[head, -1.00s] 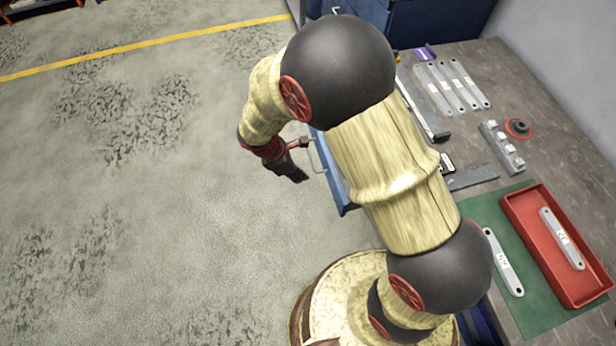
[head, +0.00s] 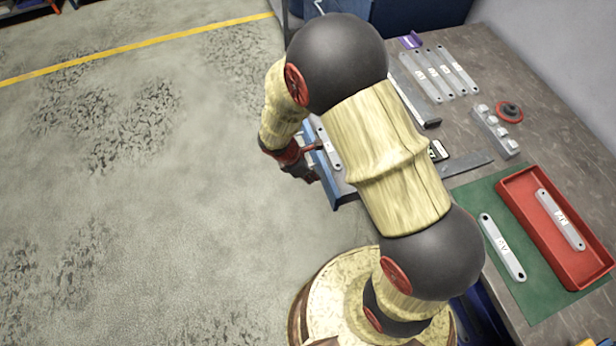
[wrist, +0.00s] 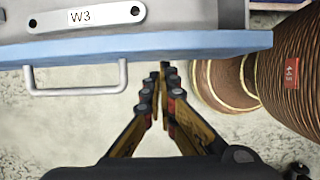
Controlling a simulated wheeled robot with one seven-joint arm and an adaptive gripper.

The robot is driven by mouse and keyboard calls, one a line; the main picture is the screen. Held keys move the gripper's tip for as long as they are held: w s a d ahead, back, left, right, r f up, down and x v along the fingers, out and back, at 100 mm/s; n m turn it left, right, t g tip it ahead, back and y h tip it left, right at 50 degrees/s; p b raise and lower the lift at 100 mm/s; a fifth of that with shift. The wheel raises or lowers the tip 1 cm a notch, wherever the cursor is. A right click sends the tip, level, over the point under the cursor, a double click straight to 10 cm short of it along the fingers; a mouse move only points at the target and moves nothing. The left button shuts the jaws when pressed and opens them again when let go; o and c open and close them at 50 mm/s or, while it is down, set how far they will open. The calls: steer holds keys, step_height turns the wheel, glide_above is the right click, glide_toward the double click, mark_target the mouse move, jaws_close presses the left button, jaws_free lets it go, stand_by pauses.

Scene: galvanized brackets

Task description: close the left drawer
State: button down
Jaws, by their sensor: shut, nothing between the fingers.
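The left drawer (wrist: 170,45) is blue and stands open in the wrist view, its front running across the top. A metal bar handle (wrist: 76,91) sticks out from that front. A bracket labelled W3 (wrist: 85,17) lies inside the drawer. My gripper (wrist: 164,68) is shut and empty, its tips at the drawer front, right of the handle; I cannot tell whether they touch it. In the head view the drawer (head: 334,185) sticks out from the bench, partly hidden by my arm, with the bracket (head: 328,146) showing inside.
The bench top (head: 540,120) holds several brackets (head: 440,75), a grey block with knobs (head: 494,130), a green mat (head: 500,285) and a red tray (head: 570,275) with a bracket in it. The floor (head: 150,230) to the left is clear.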

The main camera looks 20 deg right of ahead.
steer(key=d+p, duration=0.4)
steer(key=d, duration=2.4)
steer(key=shift+d, duration=0.35)
steer(key=shift+w, duration=0.1)
steer(key=shift+a, duration=0.25)
steer(key=a, duration=0.2)
steer(key=a+r+p, duration=0.1)
steer(key=a, duration=0.1)
steer(key=shift+r, duration=0.1)
steer(key=p+v, duration=0.2)
steer(key=v, duration=0.6)
steer(key=shift+a+r+p, duration=0.2)
steer(key=shift+r+p, duration=0.15)
